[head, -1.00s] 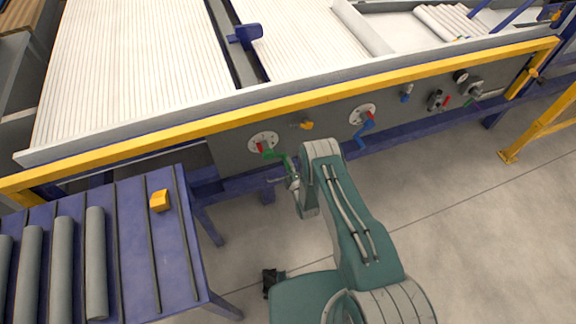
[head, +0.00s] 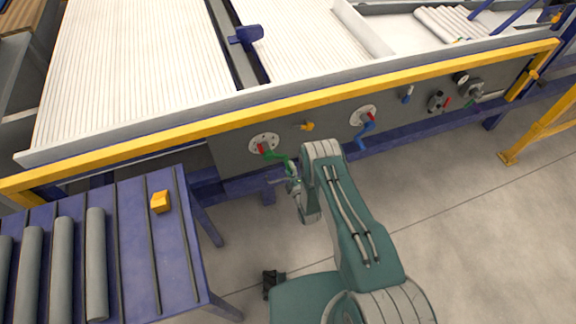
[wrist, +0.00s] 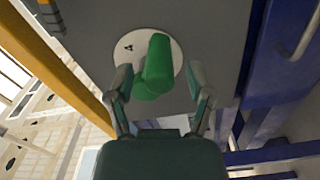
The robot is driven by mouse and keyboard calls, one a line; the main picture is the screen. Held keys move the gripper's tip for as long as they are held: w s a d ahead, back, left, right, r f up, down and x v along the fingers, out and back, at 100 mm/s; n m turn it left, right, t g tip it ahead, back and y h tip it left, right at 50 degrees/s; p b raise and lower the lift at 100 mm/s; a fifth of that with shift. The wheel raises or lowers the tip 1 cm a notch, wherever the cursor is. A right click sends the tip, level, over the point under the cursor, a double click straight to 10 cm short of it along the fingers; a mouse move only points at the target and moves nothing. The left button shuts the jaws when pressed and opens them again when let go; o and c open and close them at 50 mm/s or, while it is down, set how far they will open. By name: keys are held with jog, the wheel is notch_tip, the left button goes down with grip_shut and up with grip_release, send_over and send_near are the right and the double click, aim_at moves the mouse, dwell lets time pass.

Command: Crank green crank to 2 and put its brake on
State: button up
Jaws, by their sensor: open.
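The green crank (head: 277,156) sits on a round pale dial plate on the grey side panel, with a red lever (head: 263,148) at its hub. In the wrist view the green crank (wrist: 157,68) shows its handle nearly end-on, in front of the white dial (wrist: 128,50), where one small dark mark is visible. My gripper (wrist: 160,82) is open, with one finger on each side of the green handle; contact cannot be told. In the head view my gripper (head: 292,178) is at the crank's handle end, partly hidden by my arm. The red lever is not visible in the wrist view.
A blue crank (head: 367,128) with a red lever is to the right on the panel. A yellow knob (head: 307,126) sits between them. A yellow rail (head: 280,107) runs above.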

jog(key=v, duration=1)
jog(key=shift+s+a, duration=0.1)
jog(key=shift+s, duration=0.05)
